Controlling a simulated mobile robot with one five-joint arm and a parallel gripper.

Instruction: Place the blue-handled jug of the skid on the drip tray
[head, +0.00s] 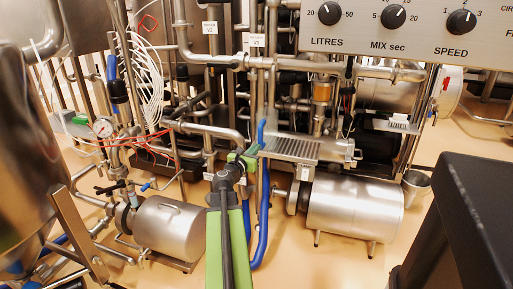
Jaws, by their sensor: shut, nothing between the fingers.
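The drip tray (291,149), a slotted metal shelf, sits right of centre in the head view, above a steel motor cylinder. My green and black arm rises from the bottom centre. My gripper (246,158) is at its far end, left of the tray in the picture, small and partly hidden by the arm. It is shut and empty. I cannot make out a jug with a blue handle. A small metal cup (415,186) stands at the right beside the motor cylinder, with no blue handle visible.
A blue hose (263,210) runs down just right of my arm. Steel motor cylinders stand left (170,228) and right (355,207). A control panel (410,30) hangs at upper right. A black block (460,225) fills the lower right.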

